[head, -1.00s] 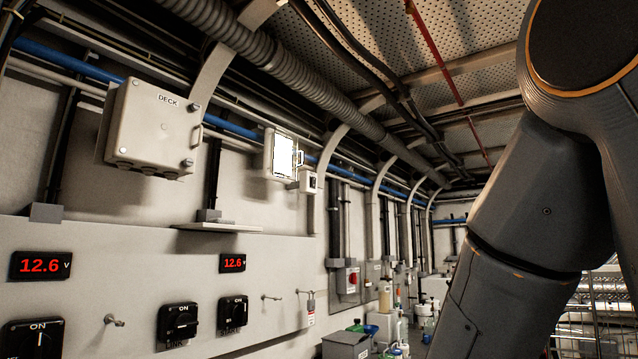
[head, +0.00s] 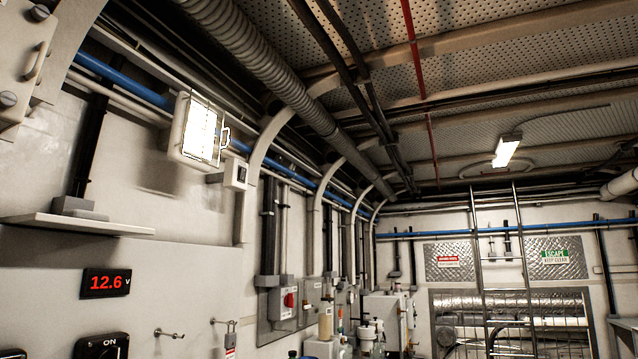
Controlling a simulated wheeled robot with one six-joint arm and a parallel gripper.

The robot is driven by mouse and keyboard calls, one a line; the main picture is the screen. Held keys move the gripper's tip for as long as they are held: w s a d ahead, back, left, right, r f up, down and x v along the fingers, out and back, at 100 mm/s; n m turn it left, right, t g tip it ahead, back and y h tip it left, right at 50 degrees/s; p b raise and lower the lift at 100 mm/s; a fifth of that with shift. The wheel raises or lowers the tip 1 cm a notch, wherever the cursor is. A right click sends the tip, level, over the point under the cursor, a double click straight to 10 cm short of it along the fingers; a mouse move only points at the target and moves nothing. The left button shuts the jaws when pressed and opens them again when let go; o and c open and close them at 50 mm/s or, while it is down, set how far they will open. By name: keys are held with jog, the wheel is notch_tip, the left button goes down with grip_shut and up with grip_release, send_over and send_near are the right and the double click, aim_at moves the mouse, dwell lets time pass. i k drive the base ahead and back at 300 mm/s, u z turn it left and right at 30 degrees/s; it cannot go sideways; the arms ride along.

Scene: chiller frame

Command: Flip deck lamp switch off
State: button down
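A lit rectangular wall lamp (head: 200,128) with a wire handle is on the left wall in the head view. A small pale switch box (head: 236,174) with a dark switch sits just below and right of it. The switch is too small to tell its position. No label naming the deck lamp is readable now. Another lit lamp (head: 507,150) hangs from the ceiling at the right. My gripper is not in view.
A pale box (head: 20,60) is cut off at the upper left. Below are a narrow shelf (head: 75,223), a red 12.6 V display (head: 106,283) and an ON switch (head: 101,346). A red rotary switch (head: 289,300) is farther along. A ladder (head: 499,270) stands at the back.

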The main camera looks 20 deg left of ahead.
aim_at(242, 170)
jog(key=z, duration=0.2)
jog(key=i, duration=1.45)
jog(key=u, duration=1.35)
jog(key=i, duration=0.45)
jog(key=u, duration=0.4)
